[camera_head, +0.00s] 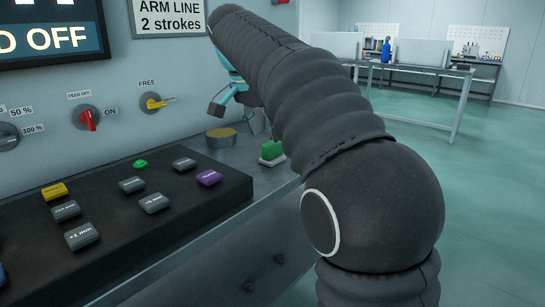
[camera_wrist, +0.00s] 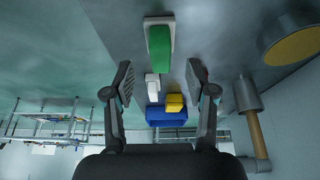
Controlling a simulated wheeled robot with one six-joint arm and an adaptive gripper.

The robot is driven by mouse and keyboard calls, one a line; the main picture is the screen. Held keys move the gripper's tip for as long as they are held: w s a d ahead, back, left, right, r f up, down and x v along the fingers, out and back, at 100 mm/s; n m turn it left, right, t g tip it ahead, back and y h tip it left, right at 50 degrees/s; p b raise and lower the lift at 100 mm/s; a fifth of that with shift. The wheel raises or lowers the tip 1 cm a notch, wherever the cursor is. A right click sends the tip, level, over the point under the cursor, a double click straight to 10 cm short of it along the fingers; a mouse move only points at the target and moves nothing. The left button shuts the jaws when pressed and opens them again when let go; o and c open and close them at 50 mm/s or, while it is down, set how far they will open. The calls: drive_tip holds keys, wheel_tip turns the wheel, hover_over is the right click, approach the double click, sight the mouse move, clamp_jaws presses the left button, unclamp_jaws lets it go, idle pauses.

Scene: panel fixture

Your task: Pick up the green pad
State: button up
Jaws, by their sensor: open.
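The green pad (camera_head: 271,150) sits on a small pale base on the grey ledge, right of the button panel. In the wrist view the green pad (camera_wrist: 159,42) lies at top centre on its pale base (camera_wrist: 160,19), lengthwise between the lines of my fingers. My gripper (camera_head: 237,114) is above the ledge, up and left of the pad in the head view, with the arm partly covering it. In the wrist view my gripper (camera_wrist: 159,68) is open, its two fingers apart and nothing held between them. I cannot tell the exact gap to the pad.
A round brass-topped cylinder (camera_head: 221,134) stands left of the pad; it also shows in the wrist view (camera_wrist: 294,42). A black button panel (camera_head: 120,210) lies on the ledge. The wall carries a red knob (camera_head: 88,119) and a yellow knob (camera_head: 155,103). Open floor (camera_head: 480,200) lies right.

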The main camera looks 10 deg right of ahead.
sight(272, 142)
drive_tip(key=shift+w+d+b+x, duration=0.15)
drive_tip(key=shift+b+x, duration=0.15)
drive_tip(key=shift+x, duration=1)
drive_tip(key=shift+w+d+b+x, duration=0.15)
drive_tip(key=shift+b+x, duration=0.15)
drive_tip(key=shift+x, duration=1.05)
drive_tip(key=shift+s+r, duration=0.1)
drive_tip(key=shift+r, duration=0.1)
drive_tip(key=shift+c, duration=0.2)
clamp_jaws()
